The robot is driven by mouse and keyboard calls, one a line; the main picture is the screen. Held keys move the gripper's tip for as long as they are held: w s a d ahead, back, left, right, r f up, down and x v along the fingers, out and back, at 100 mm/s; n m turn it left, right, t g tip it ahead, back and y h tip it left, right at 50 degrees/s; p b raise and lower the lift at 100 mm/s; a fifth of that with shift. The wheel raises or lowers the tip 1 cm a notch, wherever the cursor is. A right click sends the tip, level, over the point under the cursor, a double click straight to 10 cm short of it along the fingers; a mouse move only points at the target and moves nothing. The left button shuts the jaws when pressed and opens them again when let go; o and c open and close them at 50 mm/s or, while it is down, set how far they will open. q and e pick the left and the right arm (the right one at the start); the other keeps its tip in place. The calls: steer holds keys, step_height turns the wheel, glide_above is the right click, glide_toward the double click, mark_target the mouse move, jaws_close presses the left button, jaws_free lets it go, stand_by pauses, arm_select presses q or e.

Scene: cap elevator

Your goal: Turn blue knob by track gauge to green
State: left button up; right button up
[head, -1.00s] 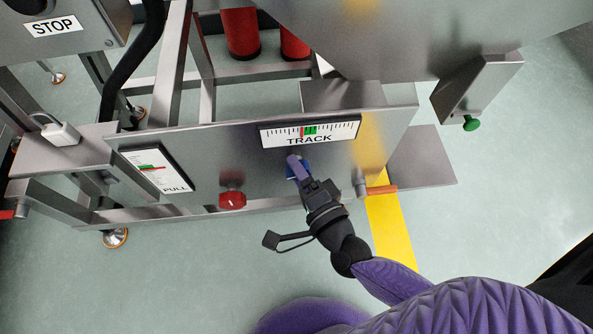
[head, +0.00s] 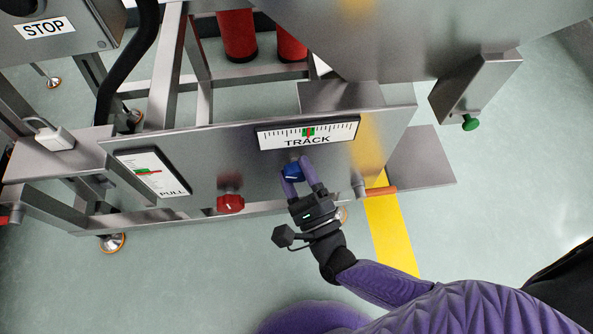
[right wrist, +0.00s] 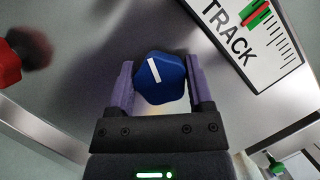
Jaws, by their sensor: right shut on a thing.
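The blue knob (head: 292,172) sits on the grey panel just below the TRACK gauge (head: 337,131). In the right wrist view the knob (right wrist: 161,79) has a slanted white mark on its face. My right gripper (head: 297,175) is shut on the knob, with a purple finger on each side. Its fingers also show around the knob in the right wrist view (right wrist: 161,88). The gauge's red needle (head: 308,133) lies within the green band. The gauge is partly cut off in the right wrist view (right wrist: 252,42). My left gripper is out of view.
A red knob (head: 231,203) is to the left on the same panel, beside the PULL gauge (head: 151,172). An orange-tipped handle (head: 381,190) is close on the right. A green knob (head: 470,122) is farther right. Open floor lies below the panel.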

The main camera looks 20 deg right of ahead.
steer(key=shift+f+m+h, duration=0.1)
steer(key=shift+m+h, duration=0.3)
steer(key=shift+m, duration=0.2)
steer(key=o, duration=1.3)
steer(key=shift+c, duration=0.2)
steer(key=shift+s, duration=0.1)
